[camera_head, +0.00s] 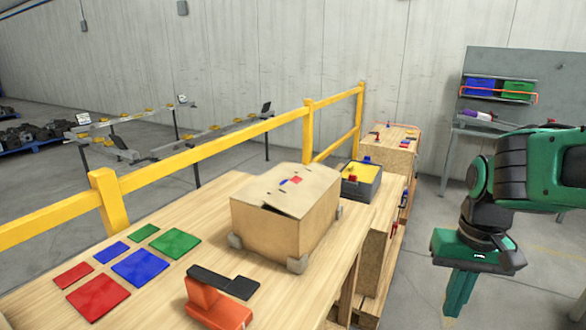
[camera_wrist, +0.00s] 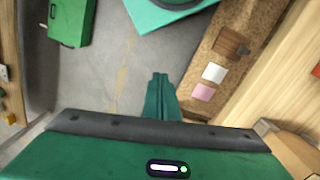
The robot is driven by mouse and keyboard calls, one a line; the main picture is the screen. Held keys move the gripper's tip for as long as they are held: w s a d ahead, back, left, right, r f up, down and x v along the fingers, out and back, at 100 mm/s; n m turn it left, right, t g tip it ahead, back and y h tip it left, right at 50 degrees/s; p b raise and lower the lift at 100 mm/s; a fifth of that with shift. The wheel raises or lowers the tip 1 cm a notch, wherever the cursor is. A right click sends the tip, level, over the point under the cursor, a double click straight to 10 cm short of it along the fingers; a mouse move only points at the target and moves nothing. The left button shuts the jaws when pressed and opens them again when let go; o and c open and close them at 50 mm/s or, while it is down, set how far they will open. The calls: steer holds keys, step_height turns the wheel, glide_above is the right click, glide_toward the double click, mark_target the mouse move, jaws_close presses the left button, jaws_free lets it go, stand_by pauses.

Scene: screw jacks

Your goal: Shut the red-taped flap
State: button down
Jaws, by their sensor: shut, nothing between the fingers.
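A cardboard box (camera_head: 268,228) stands on the wooden bench, held by grey corner blocks. Its top flaps lie nearly flat, with a dark gap under the front edge. A red tape mark (camera_head: 296,180) and a blue tape mark (camera_head: 284,182) sit close together on top. I cannot tell exactly where the red-taped flap ends. My gripper (camera_head: 459,298) hangs to the right of the bench, well apart from the box, fingers pointing down. In the wrist view its green fingers (camera_wrist: 160,90) are together and empty. A cardboard corner (camera_wrist: 290,150) shows at lower right there.
Coloured squares (camera_head: 140,265) and an orange-and-black tool (camera_head: 215,300) lie left and in front of the box. A grey bin with yellow (camera_head: 362,185) stands behind it. A yellow railing (camera_head: 220,150) runs along the bench's far side. Floor around my gripper is clear.

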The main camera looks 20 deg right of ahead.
steer(key=shift+r, duration=0.1)
step_height(320, 180, up, 2)
steer(key=w+m, duration=0.1)
step_height(320, 180, up, 22)
steer(key=m+t+y, duration=0.2)
steer(key=m, duration=1.8)
glide_above(293, 178)
steer(key=s+d, duration=0.3)
steer(key=x, duration=1.4)
steer(key=shift+w+d, duration=0.1)
